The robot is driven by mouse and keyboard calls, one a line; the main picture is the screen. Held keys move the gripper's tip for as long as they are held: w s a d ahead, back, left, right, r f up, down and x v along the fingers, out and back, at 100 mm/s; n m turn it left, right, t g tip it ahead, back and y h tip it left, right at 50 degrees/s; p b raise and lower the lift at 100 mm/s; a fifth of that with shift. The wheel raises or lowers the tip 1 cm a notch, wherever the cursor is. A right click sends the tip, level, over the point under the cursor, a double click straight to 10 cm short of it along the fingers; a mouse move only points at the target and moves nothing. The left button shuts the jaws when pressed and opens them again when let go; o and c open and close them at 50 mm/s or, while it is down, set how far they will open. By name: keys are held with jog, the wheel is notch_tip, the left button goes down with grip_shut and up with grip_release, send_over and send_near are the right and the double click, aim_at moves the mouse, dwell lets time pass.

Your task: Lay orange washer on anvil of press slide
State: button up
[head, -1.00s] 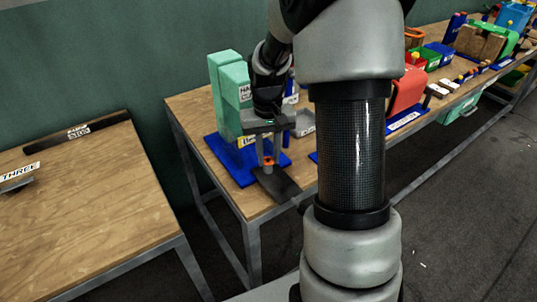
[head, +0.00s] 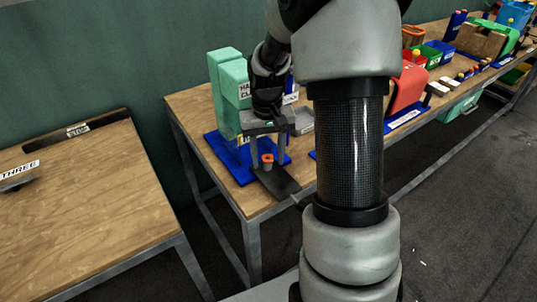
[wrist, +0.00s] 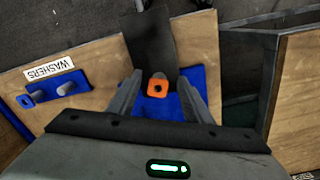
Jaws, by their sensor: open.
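The orange washer (head: 267,158) lies on top of the small grey anvil (head: 268,168) of the dark press slide (head: 280,184), which sticks out in front of the press. In the wrist view the washer (wrist: 158,86) looks flat, its dark hole showing, with the slide (wrist: 149,42) beyond it. My gripper (head: 268,164) is open above the slide, with one finger on each side of the washer and gaps between. The anvil is mostly hidden under the washer in the wrist view. The press (head: 229,92) is mint green on a blue base (head: 222,160).
A blue holder (wrist: 68,88) with pegs stands beside the "WASHERS" label (wrist: 48,68) in the wrist view. A separate wooden table (head: 90,200) is at left.

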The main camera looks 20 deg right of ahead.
notch_tip(320, 180, up, 8)
jog(key=shift+f+p, duration=0.15)
jog(key=shift+p, duration=0.45)
jog(key=s+a+r+n+t+p, duration=0.1)
jog(key=s+a+r+t+p, duration=0.2)
jog(key=s+r, duration=0.6)
jog(key=s+a+r+n+t+p, duration=0.1)
jog(key=s+a+r+t+p, duration=0.1)
jog(key=s+a+r+p, duration=0.4)
jog(key=s+r+p, duration=0.1)
jog(key=s+r, duration=0.3)
jog(key=r, duration=0.4)
jog(key=shift+s+t, duration=0.15)
jog(key=shift+t, duration=0.25)
jog(key=shift+a, duration=0.1)
jog(key=shift+c, duration=0.5)
